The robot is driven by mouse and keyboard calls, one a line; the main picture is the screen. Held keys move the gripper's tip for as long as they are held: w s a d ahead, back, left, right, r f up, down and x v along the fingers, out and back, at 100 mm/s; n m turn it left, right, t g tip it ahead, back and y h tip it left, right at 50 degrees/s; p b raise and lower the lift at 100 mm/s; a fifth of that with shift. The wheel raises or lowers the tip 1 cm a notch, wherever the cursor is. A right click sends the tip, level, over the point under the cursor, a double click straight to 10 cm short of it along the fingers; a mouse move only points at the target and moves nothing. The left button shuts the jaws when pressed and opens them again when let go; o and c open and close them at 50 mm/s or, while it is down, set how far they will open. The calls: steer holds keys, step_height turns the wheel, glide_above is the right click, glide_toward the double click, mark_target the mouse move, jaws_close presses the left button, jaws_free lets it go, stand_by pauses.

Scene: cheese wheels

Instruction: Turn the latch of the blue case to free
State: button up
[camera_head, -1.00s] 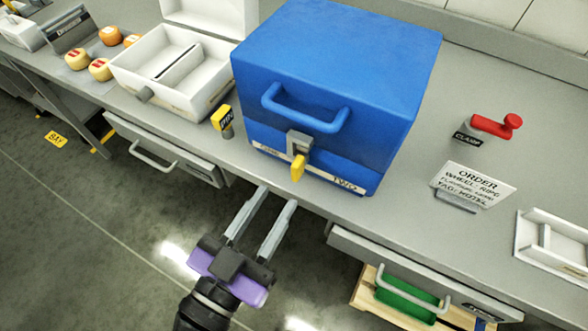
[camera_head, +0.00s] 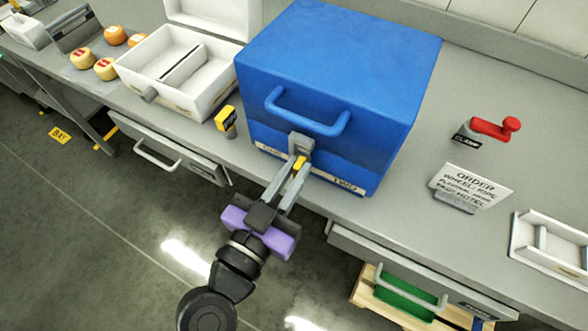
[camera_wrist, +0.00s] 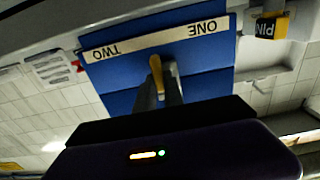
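The blue case (camera_head: 335,60) stands on the grey counter with its handled front toward me. Its latch is a grey block (camera_head: 301,143) with a yellow lever (camera_head: 300,163), low on the front. A white strip behind it reads ONE at left and TWO at right in the head view. The wrist view shows the strip upside down and the yellow lever (camera_wrist: 156,68) between the two words. My gripper (camera_head: 296,168) reaches up to the latch, its fingers drawn close together on the lever. The fingers partly hide the lever.
A yellow PIN tag (camera_head: 226,120) stands left of the case, beside an open white case (camera_head: 200,100). A red clamp handle (camera_head: 495,128) and an ORDER card (camera_head: 472,182) are to the right. Drawers sit below the counter's front edge.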

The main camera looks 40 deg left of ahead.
steer(key=shift+n, duration=0.3)
jaws_close()
steer(key=n, duration=0.3)
steer(key=shift+a+n, duration=0.2)
steer(key=shift+n, duration=0.1)
steer(key=shift+s+a+f+n+p, duration=0.15)
steer(key=shift+n+p, duration=0.85)
steer(key=shift+n, duration=1.25)
steer(key=shift+w+a+f+n+p, duration=0.15)
steer(key=shift+n+p, duration=0.85)
steer(key=shift+n, duration=1.3)
steer(key=shift+s+a+f+n+p, duration=0.2)
steer(key=shift+n+p, duration=0.8)
steer(key=shift+n, duration=1.25)
steer(key=shift+f, duration=0.1)
steer(key=o, duration=0.7)
jaws_free()
steer(key=shift+d, duration=0.1)
steer(key=shift+o, duration=0.2)
